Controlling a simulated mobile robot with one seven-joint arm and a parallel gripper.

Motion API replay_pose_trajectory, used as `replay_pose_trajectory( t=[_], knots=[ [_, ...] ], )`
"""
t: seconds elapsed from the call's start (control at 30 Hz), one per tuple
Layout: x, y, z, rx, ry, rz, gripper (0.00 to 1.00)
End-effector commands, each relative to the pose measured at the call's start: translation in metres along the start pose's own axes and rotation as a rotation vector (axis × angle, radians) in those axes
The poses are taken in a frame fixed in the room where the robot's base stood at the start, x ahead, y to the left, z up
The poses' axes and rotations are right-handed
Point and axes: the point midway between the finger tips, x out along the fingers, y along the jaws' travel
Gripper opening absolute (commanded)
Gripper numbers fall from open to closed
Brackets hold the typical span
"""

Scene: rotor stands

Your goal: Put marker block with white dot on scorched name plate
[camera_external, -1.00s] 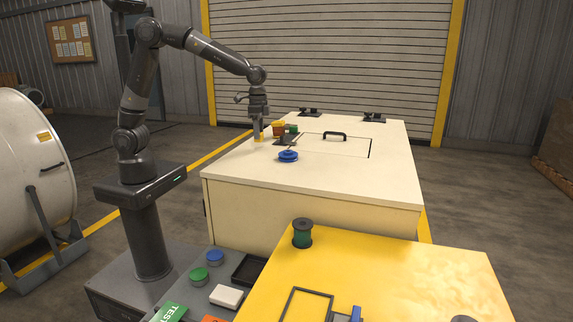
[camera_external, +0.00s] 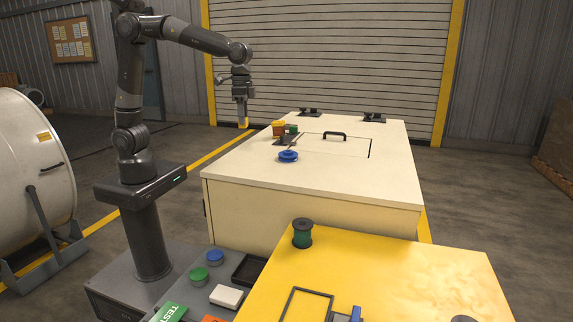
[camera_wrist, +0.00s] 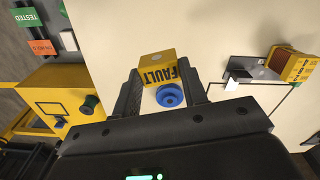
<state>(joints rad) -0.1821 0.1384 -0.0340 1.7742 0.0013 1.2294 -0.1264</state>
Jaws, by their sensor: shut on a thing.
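My gripper (camera_external: 241,110) is raised above the left edge of the white cabinet top. It is shut on a yellow marker block (camera_wrist: 158,68) lettered FAULT, seen between the fingers in the wrist view. A faint pale spot shows on the block's upper face. The block also shows at the fingertips in the external view (camera_external: 243,122), clear of the cabinet.
A brown and yellow block (camera_wrist: 290,62) is by that plate. A blue round piece (camera_external: 288,156) and a green piece (camera_external: 291,129) are on the cabinet top (camera_external: 330,175). A yellow table (camera_external: 400,265) is in front.

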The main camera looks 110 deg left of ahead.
Motion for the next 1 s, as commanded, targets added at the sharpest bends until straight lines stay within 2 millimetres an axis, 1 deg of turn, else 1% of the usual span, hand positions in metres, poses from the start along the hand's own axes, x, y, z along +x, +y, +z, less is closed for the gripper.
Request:
replay_pose_trajectory(
  t=[0.03, 0.07, 0.17, 0.2, 0.27, 0.3, 0.37, 0.4, 0.5, 0.6, 0.7, 0.77, 0.87, 1.0],
  knots=[
    [-0.001, -0.017, -0.012, -0.080, -0.001, 0.001, 0.17],
    [-0.001, -0.028, -0.019, -0.135, -0.001, 0.002, 0.17],
    [-0.004, -0.072, -0.044, -0.353, -0.001, 0.005, 0.17],
    [-0.005, -0.091, -0.053, -0.447, -0.001, 0.005, 0.17],
    [-0.006, -0.122, -0.066, -0.586, 0.000, 0.006, 0.17],
    [-0.006, -0.143, -0.072, -0.677, -0.001, 0.005, 0.17],
    [-0.007, -0.172, -0.081, -0.806, 0.000, 0.005, 0.17],
    [-0.007, -0.191, -0.085, -0.885, 0.000, 0.005, 0.17],
    [-0.007, -0.232, -0.091, -1.057, 0.001, 0.003, 0.17],
    [-0.006, -0.261, -0.094, -1.179, 0.002, 0.001, 0.17],
    [-0.006, -0.279, -0.095, -1.256, 0.003, 0.000, 0.17],
    [-0.005, -0.287, -0.095, -1.282, 0.003, -0.001, 0.17],
    [0.002, -0.301, -0.095, -1.302, 0.001, -0.003, 0.17],
    [0.020, -0.331, -0.097, -1.304, 0.001, -0.003, 0.17]
  ],
)
